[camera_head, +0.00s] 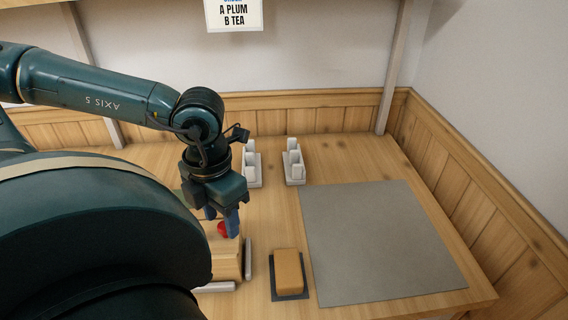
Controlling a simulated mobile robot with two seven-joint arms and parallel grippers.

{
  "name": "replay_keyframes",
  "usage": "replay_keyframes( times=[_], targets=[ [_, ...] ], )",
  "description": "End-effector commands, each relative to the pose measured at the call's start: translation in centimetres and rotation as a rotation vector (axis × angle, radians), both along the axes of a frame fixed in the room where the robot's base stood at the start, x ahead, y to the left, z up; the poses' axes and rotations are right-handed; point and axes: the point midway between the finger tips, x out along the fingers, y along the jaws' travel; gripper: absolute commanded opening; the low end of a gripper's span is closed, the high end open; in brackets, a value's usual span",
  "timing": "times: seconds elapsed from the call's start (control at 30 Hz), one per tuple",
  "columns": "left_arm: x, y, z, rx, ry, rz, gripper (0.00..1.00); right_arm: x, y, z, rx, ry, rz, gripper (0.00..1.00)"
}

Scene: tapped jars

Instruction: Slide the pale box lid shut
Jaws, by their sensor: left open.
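A pale wooden box (230,261) stands on the table at lower centre-left, partly hidden behind my own arm. I cannot tell its lid apart from the body or how far the lid is open. A small red thing (222,230) shows at the top of the box, right by the fingers; it may be a knob. My left gripper (222,218) points down over the back of the box, with blue fingers, and is open. I cannot tell whether a finger touches the red thing. My right gripper is not in view.
Pale strips (248,258) lie along the box's right and front sides. A tan block (289,270) sits on a dark pad right of the box. A grey mat (380,240) covers the right, bare. Two white stands (294,165) are at the back. A sign (234,14) hangs above.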

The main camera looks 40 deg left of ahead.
Motion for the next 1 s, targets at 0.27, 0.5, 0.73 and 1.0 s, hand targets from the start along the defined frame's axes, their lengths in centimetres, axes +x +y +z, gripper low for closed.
replay_keyframes(
  times=[0.27,0.5,0.73,1.0],
  targets=[
    [0.0,0.0,2.0,0.0,-0.001,-0.001,0.44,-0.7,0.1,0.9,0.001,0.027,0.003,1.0],
    [0.0,0.0,3.5,0.0,0.0,-0.001,0.44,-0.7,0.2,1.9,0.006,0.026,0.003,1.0],
    [0.0,0.0,4.9,0.001,0.0,0.0,0.44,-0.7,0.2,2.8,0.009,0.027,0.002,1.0],
    [0.0,0.0,6.1,0.0,0.0,0.0,0.44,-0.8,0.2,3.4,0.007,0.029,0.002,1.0]
  ],
)
